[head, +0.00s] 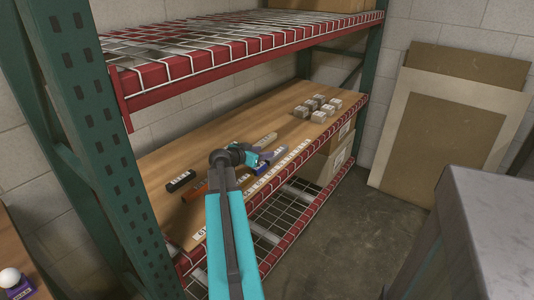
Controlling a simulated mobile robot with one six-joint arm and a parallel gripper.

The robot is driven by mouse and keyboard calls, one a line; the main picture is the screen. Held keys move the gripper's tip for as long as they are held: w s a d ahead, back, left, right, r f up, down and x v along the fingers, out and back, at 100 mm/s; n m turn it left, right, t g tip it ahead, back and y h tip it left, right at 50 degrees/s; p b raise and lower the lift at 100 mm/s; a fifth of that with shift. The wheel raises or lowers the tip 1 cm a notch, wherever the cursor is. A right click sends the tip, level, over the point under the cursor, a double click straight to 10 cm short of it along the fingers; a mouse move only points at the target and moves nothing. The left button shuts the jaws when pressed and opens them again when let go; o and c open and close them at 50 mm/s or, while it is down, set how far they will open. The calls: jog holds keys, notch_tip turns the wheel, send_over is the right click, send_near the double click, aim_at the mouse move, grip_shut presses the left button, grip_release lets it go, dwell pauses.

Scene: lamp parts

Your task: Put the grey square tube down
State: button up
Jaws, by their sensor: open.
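A pale grey-beige bar (266,139), which looks like the grey square tube, lies on the wooden shelf board (225,140) of the rack. My gripper (274,155) is over the same board, just in front of that bar in the picture. Its jaws are open. I cannot tell whether they touch the bar. A blue part (262,171) shows just below my gripper and is partly hidden by it.
A black bar (181,180) and an orange bar (194,191) lie to the left of my gripper. Several small grey blocks (319,116) stand farther back. A white numbered strip (284,166) runs along the front edge. A wire shelf (240,38) hangs above.

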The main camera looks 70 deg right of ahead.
jog(key=shift+v, duration=2.25)
jog(key=shift+s, duration=0.1)
